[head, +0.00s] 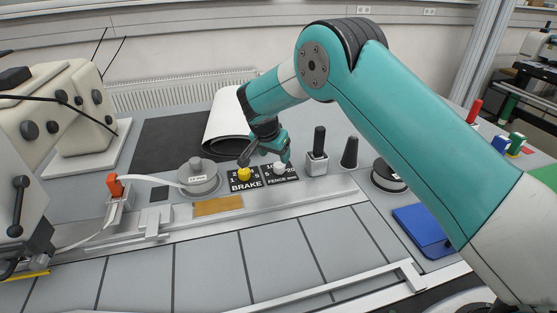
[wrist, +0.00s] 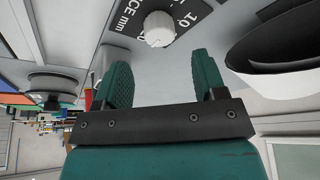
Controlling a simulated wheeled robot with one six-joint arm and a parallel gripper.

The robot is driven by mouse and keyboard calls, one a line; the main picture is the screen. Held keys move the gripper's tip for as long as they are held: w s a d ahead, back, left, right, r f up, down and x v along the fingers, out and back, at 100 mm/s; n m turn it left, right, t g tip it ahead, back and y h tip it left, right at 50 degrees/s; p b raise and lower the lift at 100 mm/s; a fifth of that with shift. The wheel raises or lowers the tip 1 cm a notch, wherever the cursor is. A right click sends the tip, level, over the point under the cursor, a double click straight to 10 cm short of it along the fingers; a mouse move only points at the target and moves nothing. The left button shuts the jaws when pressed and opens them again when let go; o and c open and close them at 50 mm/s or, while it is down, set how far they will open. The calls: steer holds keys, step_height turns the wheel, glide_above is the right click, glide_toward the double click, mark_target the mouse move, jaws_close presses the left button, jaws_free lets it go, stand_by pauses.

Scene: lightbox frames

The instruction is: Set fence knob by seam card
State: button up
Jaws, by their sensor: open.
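The fence knob (head: 279,168) is small and white, on a black plate (head: 288,178) marked FENCE with a number scale. In the wrist view the knob (wrist: 158,29) shows beyond my fingertips, near the numeral 10. Its pointer setting is too small to read. My gripper (head: 265,159) is open and empty, with green fingers just above the plates. In the wrist view the jaws (wrist: 161,62) are apart and the knob is ahead of the gap, not gripped. I cannot make out which item is the seam card.
A yellow knob (head: 243,174) on the BRAKE plate (head: 244,185) sits close on the left. A grey round pot (head: 198,176) stands farther left. A tan strip (head: 217,205) lies in front.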

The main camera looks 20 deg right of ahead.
mark_target(279, 165)
steer(key=p+x, duration=0.1)
steer(key=x, duration=0.5)
steer(key=shift+f, duration=0.2)
steer(key=shift+c, duration=0.4)
steer(key=c, duration=0.8)
